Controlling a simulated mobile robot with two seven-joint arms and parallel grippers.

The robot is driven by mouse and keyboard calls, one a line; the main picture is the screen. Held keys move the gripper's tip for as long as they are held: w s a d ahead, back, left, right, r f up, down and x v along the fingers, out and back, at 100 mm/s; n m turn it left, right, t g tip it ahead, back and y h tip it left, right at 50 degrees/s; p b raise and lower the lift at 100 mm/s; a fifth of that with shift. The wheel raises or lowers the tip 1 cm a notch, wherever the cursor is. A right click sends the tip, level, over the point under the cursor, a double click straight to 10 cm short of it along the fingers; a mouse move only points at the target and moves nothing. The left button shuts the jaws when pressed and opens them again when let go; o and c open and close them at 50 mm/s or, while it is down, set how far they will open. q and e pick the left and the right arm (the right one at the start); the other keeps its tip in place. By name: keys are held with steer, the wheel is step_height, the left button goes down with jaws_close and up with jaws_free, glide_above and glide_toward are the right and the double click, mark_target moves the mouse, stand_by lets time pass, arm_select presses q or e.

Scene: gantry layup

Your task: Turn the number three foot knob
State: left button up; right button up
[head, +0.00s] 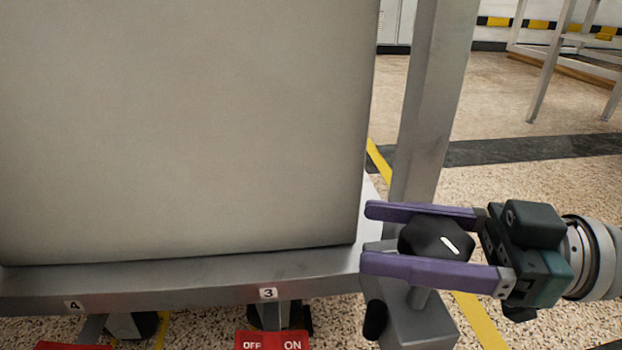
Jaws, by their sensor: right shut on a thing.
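A black faceted knob (437,240) with a white line mark sits on a short stem above a grey block at the corner of the frame. My right gripper (368,238) comes in from the right, with its two purple fingers closed on the knob, one on the far side and one on the near side. The white line slants down to the right. A number 3 label (268,293) is on the frame's front rail, left of the knob. No number shows on the knob itself. My left gripper is not in view.
A large grey panelled body (190,130) stands on the rail and fills the left. A grey upright post (430,100) rises behind the knob. Below the 3 label is a red OFF/ON plate (271,342). A number 4 label (74,306) is further left. Speckled floor is open at right.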

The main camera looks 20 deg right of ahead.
steer(key=shift+r+m+t+p, duration=0.2)
steer(key=shift+m+t+p, duration=0.2)
steer(key=shift+p, duration=0.2)
steer(key=m+t+h+p, duration=0.1)
steer(key=h+p, duration=0.1)
steer(key=m+t+h+p, duration=0.2)
steer(key=w+d+m+t+h+p, duration=0.1)
steer(key=t+h+p, duration=0.1)
steer(key=shift+m+p, duration=0.3)
steer(key=m+h+p, duration=0.1)
steer(key=m+t+h, duration=0.1)
steer(key=h, duration=0.1)
steer(key=shift+w+d+m+t+p, duration=0.1)
steer(key=shift+d+m+t+p, duration=0.2)
steer(key=shift+p, duration=0.05)
steer(key=shift+w+d+f+m+t+h+p, duration=0.1)
steer(key=shift+d+m+t+h+p, duration=0.15)
steer(key=shift+m+h, duration=0.75)
steer(key=shift+w+d+f+m+t+h+p, duration=0.15)
steer(key=shift+m+t+h+p, duration=0.2)
steer(key=shift+h, duration=1.15)
steer(key=shift+s+r, duration=0.1)
steer(key=o, duration=1.4)
steer(key=shift+s, duration=0.1)
steer(key=shift+c, duration=0.2)
